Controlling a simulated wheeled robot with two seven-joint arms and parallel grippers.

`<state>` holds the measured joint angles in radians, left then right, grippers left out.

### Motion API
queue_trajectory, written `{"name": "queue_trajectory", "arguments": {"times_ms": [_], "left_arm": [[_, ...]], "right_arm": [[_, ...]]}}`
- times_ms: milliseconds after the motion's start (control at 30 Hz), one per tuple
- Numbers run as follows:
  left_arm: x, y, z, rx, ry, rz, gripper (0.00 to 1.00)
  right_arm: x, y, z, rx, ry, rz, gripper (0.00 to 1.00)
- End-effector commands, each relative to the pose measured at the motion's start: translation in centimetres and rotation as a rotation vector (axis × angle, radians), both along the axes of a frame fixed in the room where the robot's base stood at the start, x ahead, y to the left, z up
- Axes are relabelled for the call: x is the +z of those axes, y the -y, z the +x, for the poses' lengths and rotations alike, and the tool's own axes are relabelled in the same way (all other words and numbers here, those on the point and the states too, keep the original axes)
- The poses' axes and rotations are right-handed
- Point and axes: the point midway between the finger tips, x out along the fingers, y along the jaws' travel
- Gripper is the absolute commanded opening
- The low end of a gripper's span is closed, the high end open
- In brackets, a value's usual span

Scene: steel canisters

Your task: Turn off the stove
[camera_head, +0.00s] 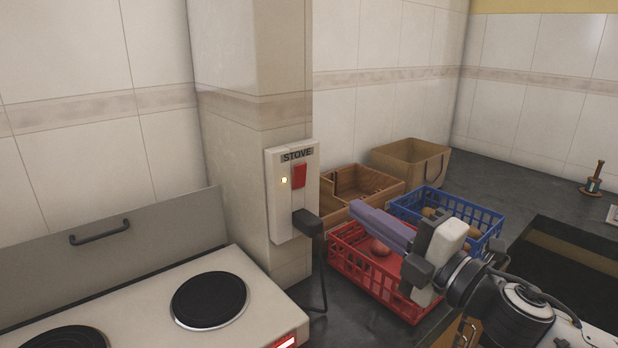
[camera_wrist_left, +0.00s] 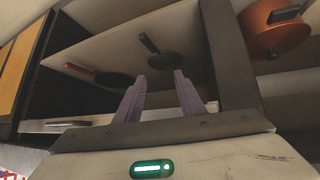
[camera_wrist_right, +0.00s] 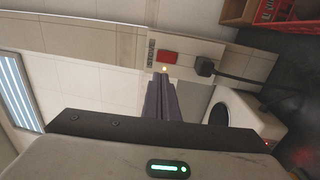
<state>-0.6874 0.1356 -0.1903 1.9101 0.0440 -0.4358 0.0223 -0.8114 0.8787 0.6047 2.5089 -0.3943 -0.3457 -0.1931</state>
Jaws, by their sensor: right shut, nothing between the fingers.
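The white switch box labelled STOVE (camera_head: 283,213) is on a tiled pillar. It has a red switch (camera_head: 299,176) and a lit yellowish lamp (camera_head: 284,180). A black plug (camera_head: 307,223) with a cable sits at its lower part. My right gripper (camera_head: 354,207) is shut and empty, to the right of the box and apart from it in the head view. In the right wrist view its fingertips (camera_wrist_right: 162,76) point at the box, just below the lamp and the red switch (camera_wrist_right: 168,57). The white stove (camera_head: 250,315) has a lit red indicator at its front. My left gripper (camera_wrist_left: 160,76) is open and empty.
A red basket (camera_head: 345,262), a blue basket (camera_head: 470,208), a wooden box (camera_head: 390,187) and a tan bag (camera_head: 415,160) crowd the dark counter behind my right arm. Pans (camera_wrist_left: 165,60) lie on a shelf ahead of my left gripper. Open air lies before the switch box.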

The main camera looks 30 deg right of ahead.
Motion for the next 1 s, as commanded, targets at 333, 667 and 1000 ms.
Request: {"name": "queue_trajectory", "arguments": {"times_ms": [333,667,1000], "left_arm": [[-0.6,0.0,-0.2,-0.001,-0.004,0.000,0.36],[-1.4,0.1,-0.2,-0.004,-0.006,0.002,0.36],[-1.0,0.3,0.3,-0.008,0.004,0.000,0.36]], "right_arm": [[0.2,-0.2,2.1,0.003,0.002,0.000,0.00],[0.8,-0.6,6.9,0.003,0.002,-0.001,0.00],[1.3,-0.7,9.7,-0.002,0.002,0.002,0.00]]}}
